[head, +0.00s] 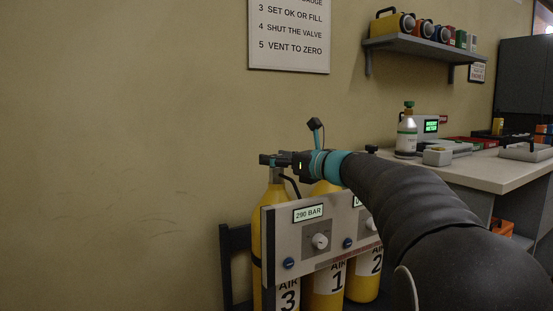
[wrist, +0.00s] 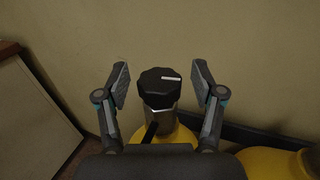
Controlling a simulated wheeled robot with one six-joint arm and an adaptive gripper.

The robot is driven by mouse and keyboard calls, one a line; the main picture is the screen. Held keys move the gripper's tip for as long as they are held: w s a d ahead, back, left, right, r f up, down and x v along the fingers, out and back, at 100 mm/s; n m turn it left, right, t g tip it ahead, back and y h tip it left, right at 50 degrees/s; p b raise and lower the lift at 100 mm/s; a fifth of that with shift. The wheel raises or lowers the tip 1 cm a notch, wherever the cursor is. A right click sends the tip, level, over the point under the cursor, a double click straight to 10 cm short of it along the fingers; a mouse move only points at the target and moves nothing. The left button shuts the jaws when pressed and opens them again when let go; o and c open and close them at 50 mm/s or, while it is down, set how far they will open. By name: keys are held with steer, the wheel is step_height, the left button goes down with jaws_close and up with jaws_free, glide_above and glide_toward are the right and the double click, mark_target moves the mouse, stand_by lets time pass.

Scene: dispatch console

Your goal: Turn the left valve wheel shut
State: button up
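The left valve wheel (wrist: 158,92) is a black, many-sided knob with a white line on its top, the line pointing to the right in the wrist view. It sits on the neck of the leftmost yellow cylinder (head: 272,195), marked AIR 3. My gripper (wrist: 160,74) is open, with one finger on each side of the wheel and a visible gap on both sides. In the head view my gripper (head: 272,160) is at the top of that cylinder, and the wheel is hard to tell from the fingers there.
A grey panel (head: 285,242) with a 290 BAR display, a knob and blue buttons stands before the cylinders. More yellow cylinders (head: 325,289) stand to the right. The wall is close behind. A worktop (head: 490,172) with a bottle and boxes is at right.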

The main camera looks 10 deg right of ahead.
steer(key=c, duration=1.1)
steer(key=shift+o, duration=0.2)
